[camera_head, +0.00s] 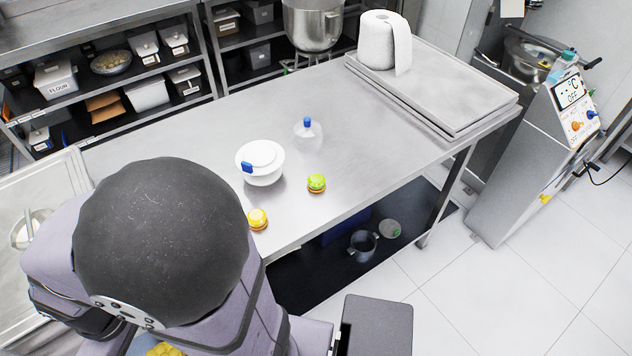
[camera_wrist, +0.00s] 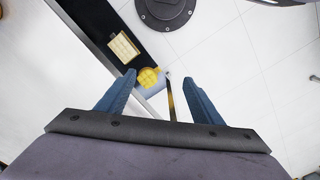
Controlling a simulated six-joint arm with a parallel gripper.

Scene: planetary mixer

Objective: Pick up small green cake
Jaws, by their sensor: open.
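The small green cake (camera_head: 316,183) sits on the steel table (camera_head: 225,125) near its front edge, with a brown base and a green top. It does not show in the wrist view. My gripper (camera_wrist: 158,80) is open, its two blue fingers well apart with nothing held between them. It points down over the floor and a dark shelf, away from the cake. In the head view my gripper is hidden behind my arm.
Stacked trays (camera_head: 440,92) carry a paper roll (camera_head: 377,42). Table right of the green cake is clear.

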